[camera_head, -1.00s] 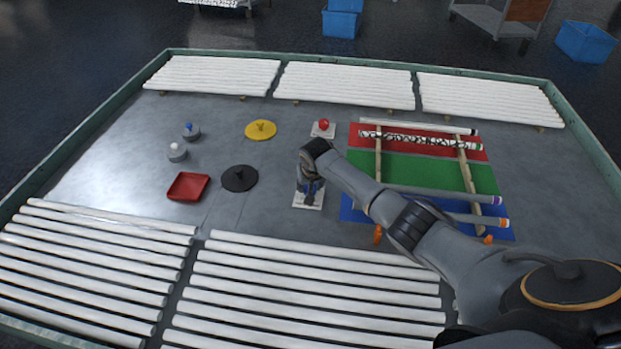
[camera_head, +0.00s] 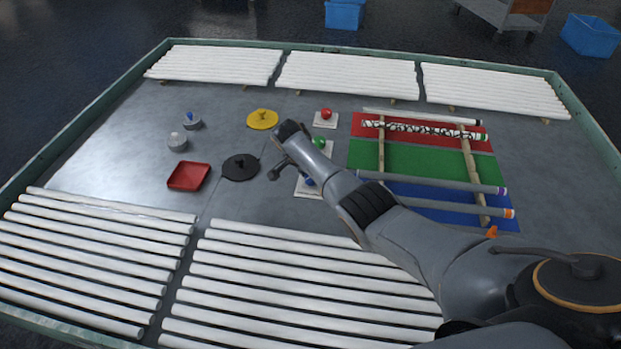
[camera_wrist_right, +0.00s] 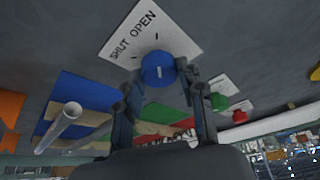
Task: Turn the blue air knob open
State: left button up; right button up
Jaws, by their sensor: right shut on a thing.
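The blue air knob (camera_wrist_right: 158,70) sits on a white plate (camera_wrist_right: 148,32) lettered SHUT and OPEN. Its pale pointer mark runs nearly up and down in the right wrist view. My right gripper (camera_wrist_right: 161,73) is shut on the knob, with a finger on each side. In the head view the blue knob (camera_head: 309,181) shows only in part, because my right arm crosses over its plate. The fingertips are hidden there. My left gripper is in neither view.
A green knob (camera_head: 319,142) and a red knob (camera_head: 326,113) stand behind the blue one. Tubes lie on a rack over coloured mats to the right. A black disc (camera_head: 240,166) and a red tray (camera_head: 188,176) lie to the left. White tubes (camera_head: 300,285) line the front.

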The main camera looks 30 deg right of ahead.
jog(key=shift+m+b, duration=0.35)
jog(key=shift+m, duration=0.15)
jog(key=o, duration=1.2)
jog(key=v, duration=1.2)
jog(key=shift+w, duration=0.2)
jog(key=shift+f, duration=0.1)
